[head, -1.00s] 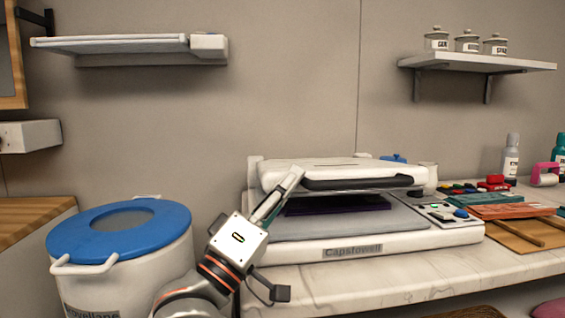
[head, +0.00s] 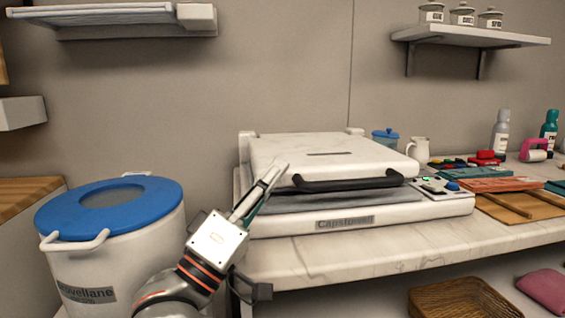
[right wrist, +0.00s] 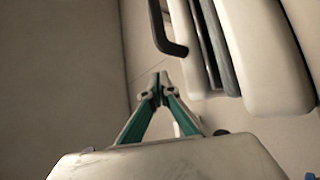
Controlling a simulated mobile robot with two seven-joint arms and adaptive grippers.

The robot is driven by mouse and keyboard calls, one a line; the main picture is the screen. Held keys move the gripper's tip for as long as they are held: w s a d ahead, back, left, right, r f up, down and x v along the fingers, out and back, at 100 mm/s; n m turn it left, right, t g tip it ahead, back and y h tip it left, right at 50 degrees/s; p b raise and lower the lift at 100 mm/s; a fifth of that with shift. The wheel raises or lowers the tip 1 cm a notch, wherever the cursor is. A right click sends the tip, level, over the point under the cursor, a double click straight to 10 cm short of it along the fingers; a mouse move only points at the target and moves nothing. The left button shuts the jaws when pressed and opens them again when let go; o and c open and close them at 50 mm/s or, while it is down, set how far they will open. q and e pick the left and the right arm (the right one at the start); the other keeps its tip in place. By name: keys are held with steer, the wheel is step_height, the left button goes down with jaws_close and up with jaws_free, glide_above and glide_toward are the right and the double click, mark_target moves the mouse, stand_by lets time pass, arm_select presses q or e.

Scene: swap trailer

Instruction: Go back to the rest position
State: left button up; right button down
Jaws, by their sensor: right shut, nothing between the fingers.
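My right gripper (head: 272,180) is shut and empty. In the head view it points up and to the right, in front of the left part of the white press machine (head: 420,211) labelled "Capstowell". Its fingertips overlap the press lid (head: 335,146) in the picture; I cannot tell whether they touch it. The lid is lowered, with a black handle (head: 345,184) along its front. In the right wrist view the shut fingertips (right wrist: 158,86) show beside the press, with the black handle (right wrist: 162,25) above them. My left gripper is not in view.
A white bin (head: 125,262) with a blue lid (head: 60,220) stands to the left. The counter (head: 400,250) holds tools, orange boards and bottles (head: 501,130) at the right. A wicker basket (head: 455,298) sits below. Wall shelves (head: 480,36) hang above.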

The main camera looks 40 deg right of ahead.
steer(key=v, duration=0.9)
steer(key=shift+f, duration=0.1)
